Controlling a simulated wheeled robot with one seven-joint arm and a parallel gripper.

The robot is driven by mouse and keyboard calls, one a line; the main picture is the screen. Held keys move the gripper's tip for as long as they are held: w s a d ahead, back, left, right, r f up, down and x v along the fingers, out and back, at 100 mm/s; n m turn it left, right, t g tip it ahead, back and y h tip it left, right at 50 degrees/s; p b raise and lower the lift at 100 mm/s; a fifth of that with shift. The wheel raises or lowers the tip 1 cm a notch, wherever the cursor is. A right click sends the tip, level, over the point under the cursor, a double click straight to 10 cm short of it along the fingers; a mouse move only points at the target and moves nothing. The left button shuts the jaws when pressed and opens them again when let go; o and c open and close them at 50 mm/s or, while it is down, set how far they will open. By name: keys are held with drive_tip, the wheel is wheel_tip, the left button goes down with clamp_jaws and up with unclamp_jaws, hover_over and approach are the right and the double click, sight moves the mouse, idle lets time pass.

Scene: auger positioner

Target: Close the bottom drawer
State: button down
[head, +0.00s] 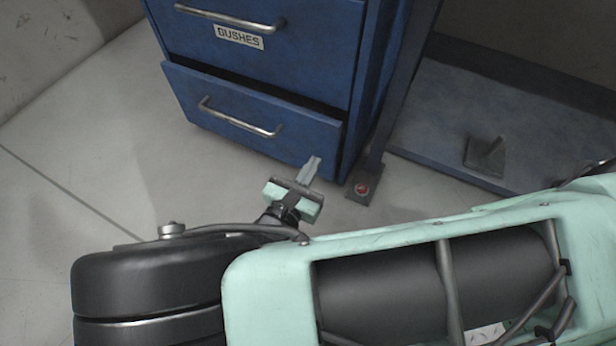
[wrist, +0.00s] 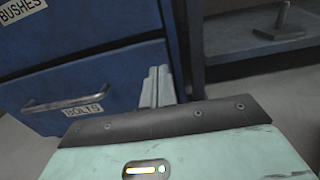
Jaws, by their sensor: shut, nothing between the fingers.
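The bottom drawer (head: 190,100) of the blue cabinet is partly open. Its front stands out from the cabinet, with a dark gap along its top edge. It has a metal bar handle (head: 238,121); in the wrist view the drawer front (wrist: 115,75) carries a BOLTS label. My gripper (head: 314,162) is shut and empty, its fingers pointing at the lower right part of the drawer front. The fingertips also show in the wrist view (wrist: 158,72), in front of the drawer's right edge. I cannot tell whether they touch it.
The drawer above, labelled BUSHES (head: 238,36), looks closed. A blue post with a foot plate (head: 362,190) and red bolt stands just right of the drawer. Further right is a low blue shelf (head: 440,115) with a grey metal piece (head: 486,155). Floor at left is clear.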

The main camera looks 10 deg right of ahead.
sight(335, 127)
drive_tip(key=b+x, duration=0.2)
drive_tip(key=x, duration=0.1)
drive_tip(key=b+x, duration=0.2)
drive_tip(key=x, duration=0.2)
drive_tip(key=shift+w+d+f, duration=0.15)
drive_tip(key=shift+w+f, duration=0.1)
drive_tip(key=shift+w, duration=0.05)
drive_tip(key=shift+w+d+r, duration=0.2)
drive_tip(key=shift+w+d, duration=0.2)
drive_tip(key=shift+w, duration=0.1)
drive_tip(key=shift+w+d+r, duration=0.2)
drive_tip(key=p+x, duration=0.3)
drive_tip(key=shift+r+p, duration=0.15)
drive_tip(key=shift+p, duration=0.25)
drive_tip(key=shift+w+d+f+p, duration=0.25)
drive_tip(key=shift+w+d+p, duration=0.3)
drive_tip(key=shift+w, duration=0.1)
